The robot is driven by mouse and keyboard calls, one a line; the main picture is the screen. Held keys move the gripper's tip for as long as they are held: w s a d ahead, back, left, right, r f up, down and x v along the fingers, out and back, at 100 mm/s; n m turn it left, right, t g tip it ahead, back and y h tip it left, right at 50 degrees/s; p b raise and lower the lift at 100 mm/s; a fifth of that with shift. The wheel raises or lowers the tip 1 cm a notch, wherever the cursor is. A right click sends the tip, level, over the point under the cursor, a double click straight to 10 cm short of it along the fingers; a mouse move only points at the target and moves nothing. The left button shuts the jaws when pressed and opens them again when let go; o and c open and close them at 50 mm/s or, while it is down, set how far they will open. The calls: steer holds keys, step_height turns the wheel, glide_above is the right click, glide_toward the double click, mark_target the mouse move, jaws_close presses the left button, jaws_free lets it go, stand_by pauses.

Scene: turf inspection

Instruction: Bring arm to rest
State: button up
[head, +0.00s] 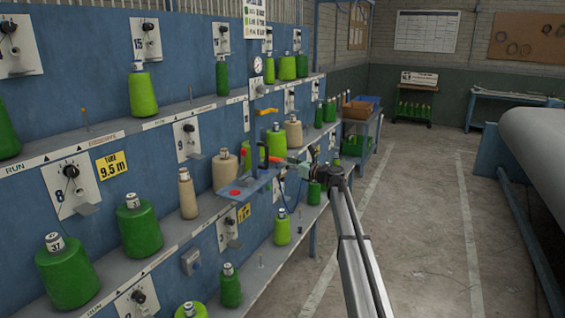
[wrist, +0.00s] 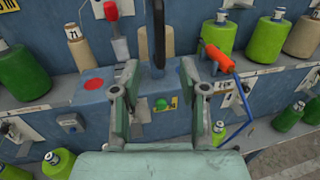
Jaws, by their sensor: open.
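My arm reaches up the aisle from the bottom of the head view, and my gripper (head: 308,166) is beside the blue bracket shelf (head: 262,183) on the creel wall. In the wrist view my gripper (wrist: 158,72) is open, its two fingers apart with nothing seen held between them. A dark upright post (wrist: 158,32) stands beyond the gap between the fingertips. I cannot tell the exact distance to it. Just right of the right finger is an orange tool (wrist: 218,58) with a blue cord.
The bracket carries a red disc (wrist: 94,84); a red-handled tool (wrist: 112,14) stands behind it. Shelves hold several green cones (head: 138,225) and beige cones (head: 187,195). A grey roller (head: 540,150) stands right. The aisle floor (head: 420,220) between is clear.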

stand_by(0.3)
steer(key=s+d+f+n+g+h, duration=0.25)
steer(key=s+f+n, duration=0.45)
steer(key=s+f, duration=0.7)
steer(key=s+d+f+n+g+h, duration=0.1)
steer(key=s+f+n+g+h, duration=0.25)
steer(key=s+f+n, duration=0.9)
steer(key=s+d+f+g+h, duration=0.15)
steer(key=s+f+g, duration=0.25)
steer(key=s+f, duration=1.1)
steer(key=s+d+f+n+g+h, duration=0.2)
steer(key=s+f, duration=0.6)
steer(key=s+d+f+n+g+h, duration=0.1)
steer(key=s+d+f+n+h, duration=0.1)
steer(key=s+f, duration=0.55)
steer(key=s+d+f+n+g+h, duration=0.1)
steer(key=s+d+f+g, duration=0.1)
steer(key=s, duration=1.3)
steer(key=s+d+f+n+g+h, duration=0.1)
steer(key=s+d+f+g, duration=0.1)
steer(key=s, duration=1.3)
steer(key=shift+s+f+g, duration=0.4)
steer(key=shift+f+g, duration=0.3)
steer(key=shift+f, duration=0.25)
steer(key=shift+w+n, duration=0.1)
steer(key=shift+n, duration=0.15)
